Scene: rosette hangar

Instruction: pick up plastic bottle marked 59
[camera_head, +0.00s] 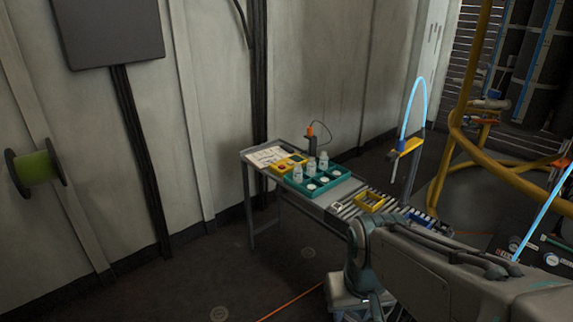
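Several small white plastic bottles stand upright at the teal tray (312,193) on the grey table. I see a left bottle (297,172), a middle bottle (311,170) and a right bottle (323,161). Their marks are too small to read, so I cannot tell which one is 59. My arm comes in from the lower right and bends down in front of the table's right end, apart from the bottles. My gripper cannot be made out; the arm's lower end runs to the bottom edge.
A yellow box (287,165) and white papers (266,156) lie left on the table. A roller section with a yellow frame (369,202) adjoins its right end. A yellow pipe structure (485,160) stands right. Floor left of the table is clear.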

